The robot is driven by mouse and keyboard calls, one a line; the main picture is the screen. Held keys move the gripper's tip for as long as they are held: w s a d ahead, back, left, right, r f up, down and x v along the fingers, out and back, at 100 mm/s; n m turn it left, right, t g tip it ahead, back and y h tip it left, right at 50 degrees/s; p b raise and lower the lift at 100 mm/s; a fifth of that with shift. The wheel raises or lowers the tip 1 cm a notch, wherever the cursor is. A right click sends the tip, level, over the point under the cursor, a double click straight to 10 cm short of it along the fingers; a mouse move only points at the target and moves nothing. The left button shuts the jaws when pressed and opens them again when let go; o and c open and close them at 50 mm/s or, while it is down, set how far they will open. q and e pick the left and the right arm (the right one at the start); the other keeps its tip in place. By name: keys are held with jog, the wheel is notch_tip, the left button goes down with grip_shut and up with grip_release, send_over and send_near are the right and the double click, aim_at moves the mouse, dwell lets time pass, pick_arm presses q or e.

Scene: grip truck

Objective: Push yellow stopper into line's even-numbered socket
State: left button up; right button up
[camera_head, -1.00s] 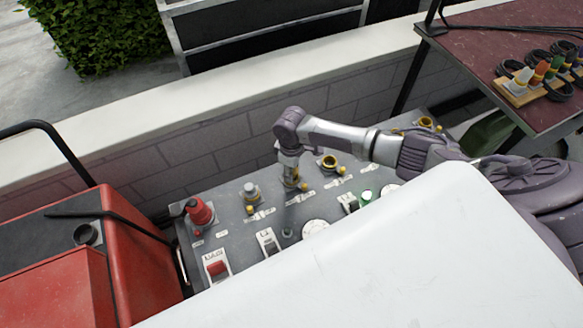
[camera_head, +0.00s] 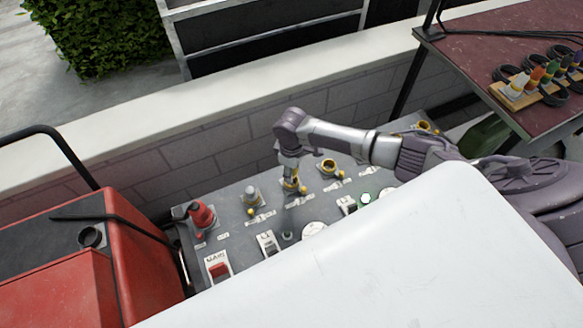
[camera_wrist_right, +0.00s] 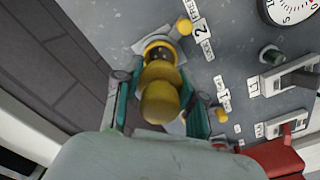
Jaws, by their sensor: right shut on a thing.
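My right gripper (camera_head: 289,172) is over a socket on the grey panel (camera_head: 325,205). In the right wrist view its teal fingers (camera_wrist_right: 160,100) are shut on the yellow stopper (camera_wrist_right: 160,100), one on each side. The stopper's far end is at the yellow-ringed socket (camera_wrist_right: 158,48) beside the label "2" (camera_wrist_right: 204,47). The stopper covers much of the socket, and I cannot tell how deep it sits. A label "1" (camera_wrist_right: 224,97) is beside the neighbouring position, partly hidden by a finger. My left gripper does not show.
An open yellow-ringed socket (camera_head: 328,166) is right of my gripper. A grey stopper (camera_head: 250,193) and a red plug (camera_head: 201,213) stand to the left. Switches and a gauge (camera_wrist_right: 287,10) are close by.

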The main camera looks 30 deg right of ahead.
jog(key=shift+f, duration=0.2)
jog(key=shift+f, duration=0.1)
dwell(0.4)
jog(key=shift+f, duration=0.35)
jog(key=shift+f, duration=0.3)
dwell(0.9)
jog(key=shift+s+f+b, duration=0.1)
jog(key=shift+f+b, duration=0.55)
jog(key=shift+f, duration=0.25)
dwell(0.4)
jog(key=shift+r, duration=0.1)
jog(key=shift+r+p, duration=1.95)
jog(key=shift+p, duration=0.25)
